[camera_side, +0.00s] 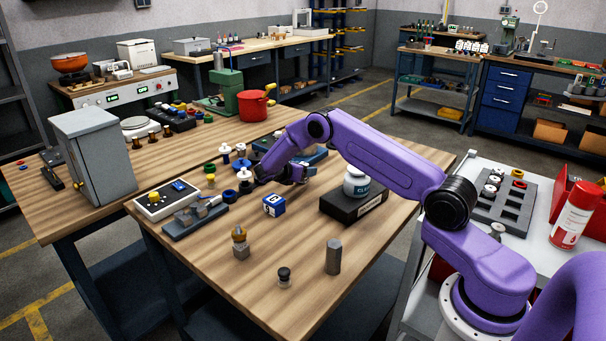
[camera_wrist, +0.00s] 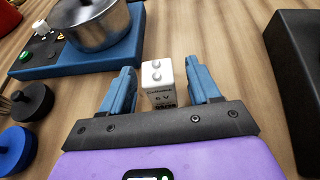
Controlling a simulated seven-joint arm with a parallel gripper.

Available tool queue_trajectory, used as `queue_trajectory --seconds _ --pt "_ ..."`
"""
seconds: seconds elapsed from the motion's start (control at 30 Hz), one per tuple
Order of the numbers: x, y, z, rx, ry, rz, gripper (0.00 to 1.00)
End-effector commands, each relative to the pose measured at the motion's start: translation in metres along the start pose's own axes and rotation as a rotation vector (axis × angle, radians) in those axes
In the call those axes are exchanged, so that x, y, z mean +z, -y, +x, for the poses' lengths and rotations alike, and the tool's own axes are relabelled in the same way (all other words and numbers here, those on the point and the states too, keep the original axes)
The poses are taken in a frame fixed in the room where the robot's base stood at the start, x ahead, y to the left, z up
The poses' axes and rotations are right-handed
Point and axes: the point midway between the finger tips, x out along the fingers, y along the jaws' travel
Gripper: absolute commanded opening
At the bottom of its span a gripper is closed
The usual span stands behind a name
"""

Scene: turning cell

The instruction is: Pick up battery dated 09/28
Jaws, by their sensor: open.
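A small white block battery (camera_wrist: 159,82) with two round terminals on top stands between the two blue fingers of my gripper (camera_wrist: 161,72) in the wrist view. The fingers are apart, with a gap visible on each side of the battery. In the side view my gripper (camera_side: 285,174) is low over the wooden table, and I cannot make out the white battery there.
A dark box (camera_wrist: 298,75) is right of my gripper; in the side view this black stand (camera_side: 352,206) carries a white jar (camera_side: 356,182). A metal pot (camera_wrist: 92,22) on a blue base and round knobs (camera_wrist: 32,101) lie left. A blue labelled cube (camera_side: 274,205) stands nearby.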

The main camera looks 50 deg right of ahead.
Motion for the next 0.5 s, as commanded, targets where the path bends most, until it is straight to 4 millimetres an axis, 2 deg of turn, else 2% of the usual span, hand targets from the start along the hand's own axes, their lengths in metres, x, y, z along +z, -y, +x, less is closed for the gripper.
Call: queue_trajectory --seconds 0.13,0.17,0.33,0.5 --pt "0.0002 -0.0004 -0.0003 0.001 0.0 0.0 0.62" --pt "0.0002 -0.0004 -0.0003 0.001 0.0 0.0 0.58" --pt "0.0003 -0.0004 -0.0005 0.001 0.0 0.0 0.03" --pt "0.0006 -0.0005 -0.0008 0.001 0.001 0.001 0.03"
